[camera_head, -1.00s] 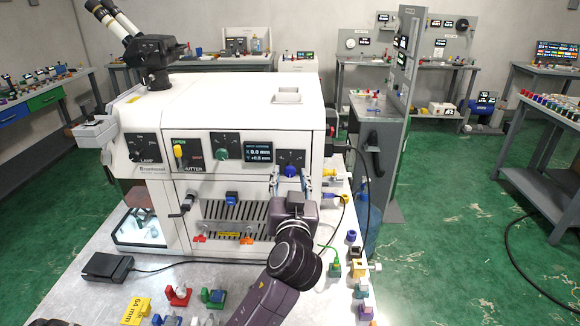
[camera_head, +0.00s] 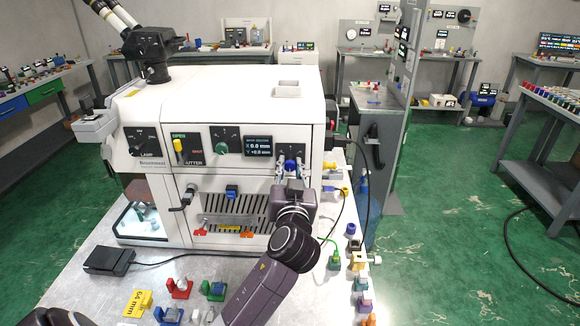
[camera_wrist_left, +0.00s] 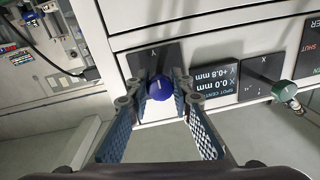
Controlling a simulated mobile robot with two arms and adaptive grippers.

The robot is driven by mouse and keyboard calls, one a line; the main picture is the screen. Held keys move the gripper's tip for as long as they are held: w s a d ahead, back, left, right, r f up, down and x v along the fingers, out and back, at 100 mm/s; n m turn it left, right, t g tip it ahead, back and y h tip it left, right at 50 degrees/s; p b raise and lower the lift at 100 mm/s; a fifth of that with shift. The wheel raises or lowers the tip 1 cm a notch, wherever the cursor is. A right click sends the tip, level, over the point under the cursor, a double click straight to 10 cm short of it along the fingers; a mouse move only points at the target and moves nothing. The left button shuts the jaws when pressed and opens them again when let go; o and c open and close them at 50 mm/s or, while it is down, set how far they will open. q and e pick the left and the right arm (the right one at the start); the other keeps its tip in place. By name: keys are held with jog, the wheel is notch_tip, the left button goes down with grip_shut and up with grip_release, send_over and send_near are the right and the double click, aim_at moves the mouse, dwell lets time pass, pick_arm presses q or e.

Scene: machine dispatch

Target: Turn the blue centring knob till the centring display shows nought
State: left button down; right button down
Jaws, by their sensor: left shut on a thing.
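The blue centring knob (camera_head: 291,164) is on a dark panel at the right of the white machine's front; it also shows in the left wrist view (camera_wrist_left: 160,88). My left gripper (camera_head: 292,171) has its two fingers on either side of the knob, shut on it; they also show in the left wrist view (camera_wrist_left: 162,97). The centring display (camera_head: 258,146) is just left of the knob in the head view. In the left wrist view the display (camera_wrist_left: 213,82) is upside down and reads X 0.0 mm, Y +0.8 mm. My right gripper is not in view.
A green knob (camera_head: 221,148) and a yellow lever (camera_head: 178,146) are further left on the machine front. Below is a slotted vent (camera_head: 232,209) with coloured clips. Small coloured parts and a black pedal (camera_head: 109,260) lie on the metal bench.

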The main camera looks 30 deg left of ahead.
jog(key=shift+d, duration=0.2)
pick_arm(q)
jog(key=shift+m, duration=1.4)
jog(key=m+p, duration=0.2)
jog(key=m, duration=0.4)
jog(key=shift+t, duration=0.3)
jog(key=shift+m, duration=0.3)
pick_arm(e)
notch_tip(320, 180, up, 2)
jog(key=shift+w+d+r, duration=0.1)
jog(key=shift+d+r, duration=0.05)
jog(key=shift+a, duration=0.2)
